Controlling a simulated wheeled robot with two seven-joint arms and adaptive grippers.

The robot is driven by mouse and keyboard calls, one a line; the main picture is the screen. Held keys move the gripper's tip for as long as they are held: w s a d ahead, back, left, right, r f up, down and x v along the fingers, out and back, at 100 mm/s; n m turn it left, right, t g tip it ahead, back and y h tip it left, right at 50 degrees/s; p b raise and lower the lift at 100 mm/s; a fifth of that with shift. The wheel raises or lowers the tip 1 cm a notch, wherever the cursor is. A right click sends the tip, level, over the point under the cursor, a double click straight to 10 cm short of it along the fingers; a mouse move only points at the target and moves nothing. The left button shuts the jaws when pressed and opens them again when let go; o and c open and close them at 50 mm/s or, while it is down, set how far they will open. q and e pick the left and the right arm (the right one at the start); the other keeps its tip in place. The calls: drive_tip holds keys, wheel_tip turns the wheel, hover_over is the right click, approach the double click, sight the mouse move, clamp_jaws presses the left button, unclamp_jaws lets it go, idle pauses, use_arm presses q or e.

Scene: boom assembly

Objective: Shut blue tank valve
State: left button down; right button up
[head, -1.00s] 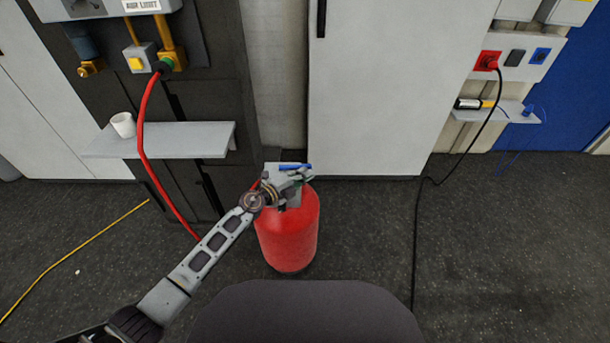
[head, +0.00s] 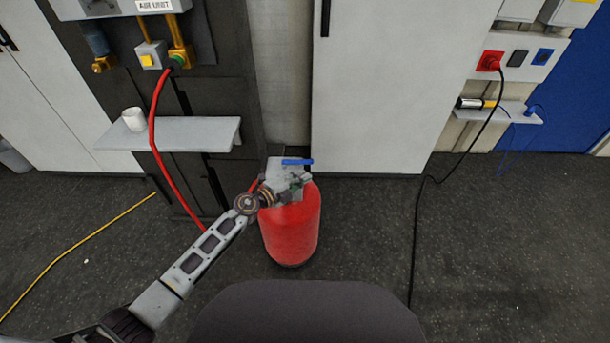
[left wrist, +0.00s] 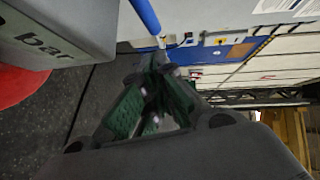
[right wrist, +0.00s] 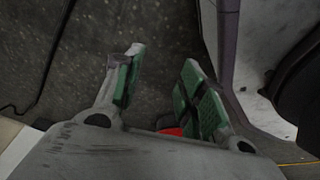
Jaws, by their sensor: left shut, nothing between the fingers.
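The red tank (head: 291,232) stands upright on the floor, with a blue valve handle (head: 297,162) lying roughly left to right above its top. My left gripper (head: 296,185) is at the tank's top, just below the handle in the picture, partly merging with the grey fittings. In the left wrist view the left gripper (left wrist: 158,72) is shut and empty. The blue handle (left wrist: 146,16) passes close beyond its fingertips; whether they touch is unclear. My right gripper (right wrist: 164,62) is open and empty, seen only in the right wrist view.
A grey box marked "bar" (left wrist: 65,30) is close to the left gripper. A shelf (head: 180,134) with a white cup (head: 134,119) and a red hose (head: 157,140) are left of the tank. A white cabinet (head: 380,90) stands behind. Floor at right is clear except a black cable (head: 414,220).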

use_arm(q)
drive_tip(key=v, duration=0.8)
drive_tip(key=shift+p, duration=0.45)
use_arm(e)
drive_tip(key=shift+s+d+f, duration=0.45)
drive_tip(key=shift+s+d, duration=0.2)
drive_tip(key=shift+d, duration=0.15)
use_arm(q)
drive_tip(key=shift+s, duration=0.1)
use_arm(e)
drive_tip(key=shift+a, duration=0.1)
